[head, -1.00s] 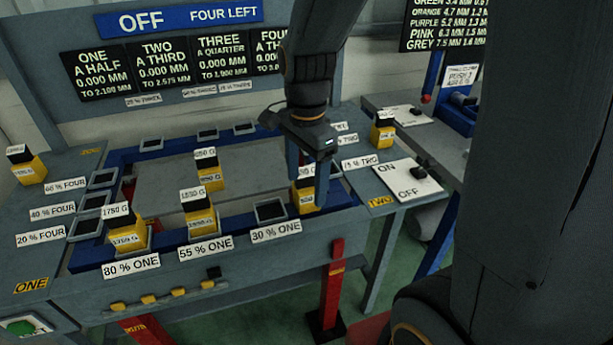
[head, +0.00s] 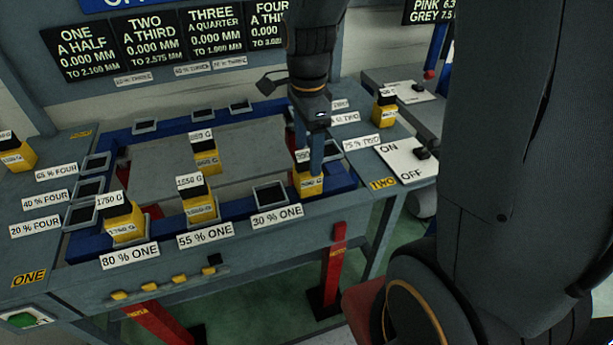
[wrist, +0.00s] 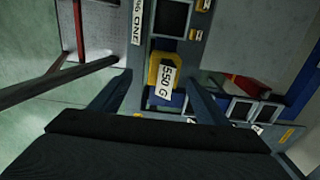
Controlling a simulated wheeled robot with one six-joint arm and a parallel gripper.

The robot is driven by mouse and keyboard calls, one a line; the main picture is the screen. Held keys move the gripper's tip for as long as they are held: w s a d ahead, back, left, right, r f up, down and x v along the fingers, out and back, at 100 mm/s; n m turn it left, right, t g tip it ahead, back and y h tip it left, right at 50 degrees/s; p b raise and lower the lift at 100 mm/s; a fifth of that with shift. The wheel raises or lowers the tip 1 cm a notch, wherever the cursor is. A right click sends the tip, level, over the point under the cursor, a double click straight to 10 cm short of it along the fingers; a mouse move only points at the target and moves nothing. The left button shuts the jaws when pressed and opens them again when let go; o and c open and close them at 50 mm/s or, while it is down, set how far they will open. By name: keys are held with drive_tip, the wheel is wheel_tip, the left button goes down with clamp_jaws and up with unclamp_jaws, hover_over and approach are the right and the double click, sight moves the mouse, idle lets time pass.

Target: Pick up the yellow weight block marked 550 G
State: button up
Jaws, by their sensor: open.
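The yellow weight block (wrist: 153,68) has a white label reading 550 G in the wrist view. It lies between the two fingers of my gripper (wrist: 158,80), which are apart, with a gap on each side. In the head view a yellow block (head: 312,187) with a black top stands at the right end of the blue frame, right of the 30 % ONE socket, and my gripper (head: 316,158) points down at it. My finger covers part of its upper label. I cannot tell how deep the fingers reach around it.
A 1750 G block (head: 122,222) and a 1550 G block (head: 198,205) stand along the front row. Another block (head: 206,160) stands behind them. An empty socket (head: 270,193) lies left of my gripper. An ON/OFF switch panel (head: 406,158) is at right.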

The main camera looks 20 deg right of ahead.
sight(308, 168)
drive_tip(key=shift+w+f, duration=0.25)
drive_tip(key=shift+f, duration=0.25)
drive_tip(key=shift+w+d+f+p, duration=0.1)
drive_tip(key=shift+f+p, duration=0.35)
drive_tip(key=shift+f, duration=1.45)
drive_tip(key=shift+w+d+f+p, duration=0.1)
drive_tip(key=shift+f+p, duration=0.3)
drive_tip(key=shift+f, duration=1.5)
drive_tip(key=c, duration=1.6)
drive_tip(key=shift+r, duration=0.1)
